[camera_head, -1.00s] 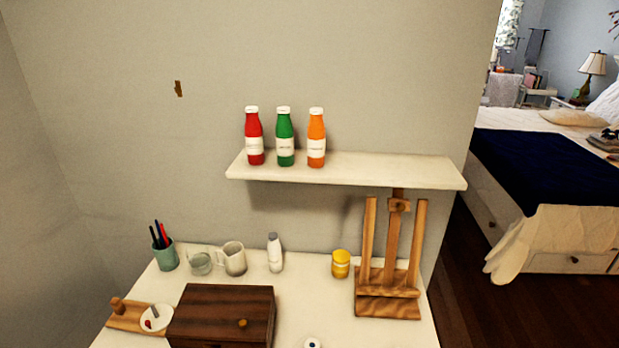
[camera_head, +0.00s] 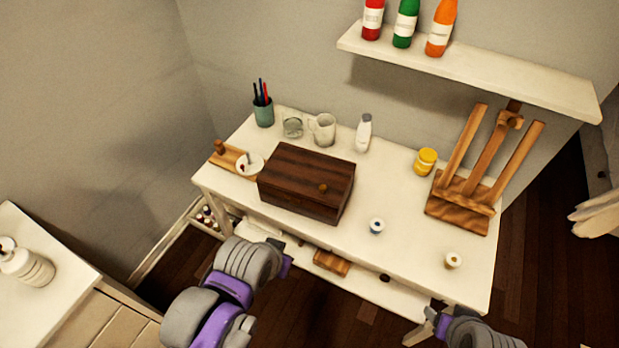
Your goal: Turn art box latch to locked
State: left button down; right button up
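The art box is a dark brown wooden box (camera_head: 304,178) on the white table, left of the table's middle. A small round brown-orange latch knob (camera_head: 323,188) sits on its top near the front right; I cannot tell its turn position. My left arm comes in at the bottom, left of centre, in front of the table and below the box. Its gripper fingers are not visible. My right arm shows at the bottom right, near the table's front right corner. Neither arm touches the box.
On the white table (camera_head: 390,215) stand a pen cup (camera_head: 263,112), a glass mug (camera_head: 322,130), a white bottle (camera_head: 363,133), a yellow jar (camera_head: 425,161), a wooden easel (camera_head: 470,185) and two small pots. A wall shelf (camera_head: 480,70) with bottles overhangs the back. A white cabinet (camera_head: 40,250) stands at left.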

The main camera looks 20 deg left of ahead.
aim_at(295, 201)
jog(key=i+j+u, duration=0.15)
jog(key=u, duration=0.25)
jog(key=i+j+u, duration=0.2)
jog(key=u, duration=0.25)
